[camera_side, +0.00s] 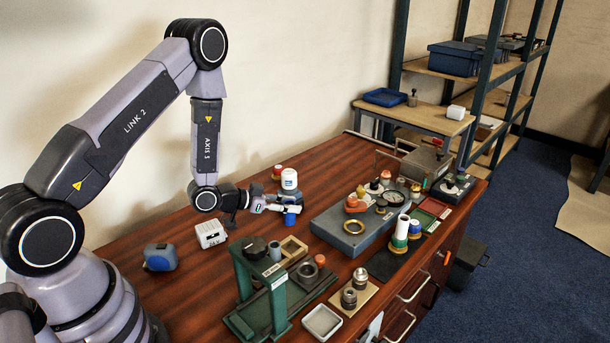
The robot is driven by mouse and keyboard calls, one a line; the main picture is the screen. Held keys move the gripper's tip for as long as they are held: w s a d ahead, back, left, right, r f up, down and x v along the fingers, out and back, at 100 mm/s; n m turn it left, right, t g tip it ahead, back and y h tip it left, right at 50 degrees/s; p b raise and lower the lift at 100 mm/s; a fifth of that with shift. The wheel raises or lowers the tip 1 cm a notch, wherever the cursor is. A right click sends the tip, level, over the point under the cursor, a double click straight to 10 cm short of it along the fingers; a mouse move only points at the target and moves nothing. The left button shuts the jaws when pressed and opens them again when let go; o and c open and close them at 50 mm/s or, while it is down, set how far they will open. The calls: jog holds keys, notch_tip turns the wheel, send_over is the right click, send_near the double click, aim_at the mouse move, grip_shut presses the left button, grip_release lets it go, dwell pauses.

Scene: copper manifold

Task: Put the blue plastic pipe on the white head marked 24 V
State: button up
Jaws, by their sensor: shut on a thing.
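My gripper (284,208) reaches out to the right over the brown bench, its fingers roughly level. It is shut on the blue plastic pipe (290,218), a short blue piece whose lower part shows below the fingers. The fingers hide its upper part, and I cannot tell whether it touches the bench. The white head marked 24 V (211,234) is a small white block on the bench, left of my gripper and apart from the pipe. The marking on it is small and hard to read.
A white-and-blue container (289,181) stands just behind my gripper. A blue tape measure (160,257) lies left of the white head. A green press frame (262,290) stands in front, and a grey block (345,247) with several parts lies to the right. Bare wood surrounds the white head.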

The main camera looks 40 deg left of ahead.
jog(key=w+a+n+t+y, duration=0.1)
jog(key=w+a+n+y, duration=0.1)
jog(key=a+n+y, duration=0.4)
jog(key=n+g+y, duration=1.2)
jog(key=n+g, duration=0.2)
jog(key=n, duration=0.2)
send_over(209, 226)
notch_tip(209, 226, down, 4)
jog(key=shift+f, duration=0.2)
jog(key=shift+f, duration=0.1)
jog(key=o, duration=0.9)
